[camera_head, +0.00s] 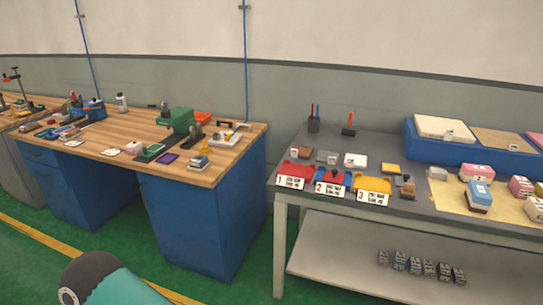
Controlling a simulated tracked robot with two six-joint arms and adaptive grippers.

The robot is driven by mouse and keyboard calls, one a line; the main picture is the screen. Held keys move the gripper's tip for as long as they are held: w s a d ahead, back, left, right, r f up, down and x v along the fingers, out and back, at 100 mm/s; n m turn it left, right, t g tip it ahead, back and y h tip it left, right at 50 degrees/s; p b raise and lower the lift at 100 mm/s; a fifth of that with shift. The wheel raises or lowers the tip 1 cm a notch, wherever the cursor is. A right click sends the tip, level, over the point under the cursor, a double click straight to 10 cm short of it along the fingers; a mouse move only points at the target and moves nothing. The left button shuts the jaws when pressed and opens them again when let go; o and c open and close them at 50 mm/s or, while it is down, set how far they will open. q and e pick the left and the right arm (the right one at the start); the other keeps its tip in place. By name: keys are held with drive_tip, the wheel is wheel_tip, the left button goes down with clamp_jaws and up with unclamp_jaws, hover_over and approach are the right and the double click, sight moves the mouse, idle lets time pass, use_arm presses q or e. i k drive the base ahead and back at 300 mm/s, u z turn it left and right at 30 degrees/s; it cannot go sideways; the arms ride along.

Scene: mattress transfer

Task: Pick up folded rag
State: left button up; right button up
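I cannot single out a folded rag with certainty at this size. Small flat pieces lie on the grey table (395,146) at the right: a white one (355,160), a grey one (327,156) and a yellow one (390,168). Any of these could be folded cloth, but the detail is too small to tell. Neither of my grippers is in view. A rounded dark and teal part shows at the bottom left, with no fingers visible on it.
Trays labelled 1 (296,170), 2 (333,177) and 3 (373,185) line the grey table's front edge. A wooden workbench (228,160) with blue cabinets (205,222) stands left, cluttered with tools. Several small blocks sit on the lower shelf (335,262). Green floor shows in front.

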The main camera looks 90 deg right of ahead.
sight(434, 173)
drive_tip(key=u, duration=0.45)
drive_tip(key=i, duration=0.45)
drive_tip(key=z, duration=2.6)
drive_tip(key=i, duration=0.35)
drive_tip(key=z, duration=2.25)
drive_tip(key=k, duration=0.35)
drive_tip(key=z, duration=0.65)
drive_tip(key=i, duration=1.4)
drive_tip(key=u, duration=0.5)
